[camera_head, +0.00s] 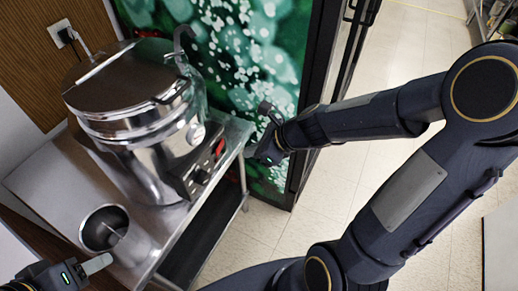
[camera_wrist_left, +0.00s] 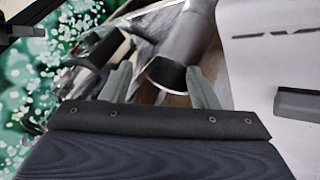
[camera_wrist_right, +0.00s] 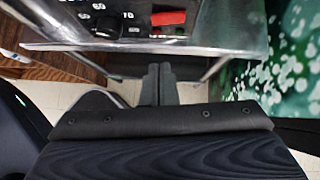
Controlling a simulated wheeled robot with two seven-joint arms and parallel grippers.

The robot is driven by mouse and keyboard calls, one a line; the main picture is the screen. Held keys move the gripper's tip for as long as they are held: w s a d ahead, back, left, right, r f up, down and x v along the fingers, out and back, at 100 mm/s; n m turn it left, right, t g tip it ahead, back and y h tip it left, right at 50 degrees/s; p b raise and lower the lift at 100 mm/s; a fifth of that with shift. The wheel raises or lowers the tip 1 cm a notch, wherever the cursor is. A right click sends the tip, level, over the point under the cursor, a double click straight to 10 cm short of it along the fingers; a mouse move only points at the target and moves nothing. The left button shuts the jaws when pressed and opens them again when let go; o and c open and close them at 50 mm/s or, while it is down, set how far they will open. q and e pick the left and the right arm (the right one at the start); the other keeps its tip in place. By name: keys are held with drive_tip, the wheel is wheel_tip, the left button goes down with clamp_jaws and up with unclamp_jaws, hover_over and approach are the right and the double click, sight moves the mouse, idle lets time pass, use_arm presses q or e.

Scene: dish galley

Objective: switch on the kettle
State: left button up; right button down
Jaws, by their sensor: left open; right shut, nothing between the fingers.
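The kettle (camera_head: 140,135) is a large round steel vessel with a flat lid, standing on a steel stand in the head view. A dark control panel (camera_head: 200,172) with knobs and a red switch (camera_head: 219,147) is on its front right side. The red switch (camera_wrist_right: 168,18) and black knobs (camera_wrist_right: 108,25) show at the top of the right wrist view. My right gripper (camera_head: 252,153) is shut and empty, just right of the panel and apart from it. My left gripper (camera_head: 95,268) is open and empty at the lower left, close to a steel cylinder; one finger shows in the head view.
The open steel cylinder (camera_head: 105,228) stands on the front of the steel stand (camera_head: 45,190); it also shows beyond the left fingers in the left wrist view (camera_wrist_left: 185,52). A green patterned panel (camera_head: 255,60) stands behind. Tiled floor (camera_head: 325,190) lies clear to the right.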

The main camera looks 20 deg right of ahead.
sight(220, 147)
use_arm(q)
drive_tip(key=shift+f+b, duration=0.3)
drive_tip(key=shift+f, duration=0.45)
use_arm(e)
drive_tip(key=w+a+f, duration=0.3)
drive_tip(key=w+a, duration=0.2)
drive_tip(key=shift+w+a, duration=0.1)
drive_tip(key=shift+a, duration=0.15)
drive_tip(key=shift+d, duration=0.1)
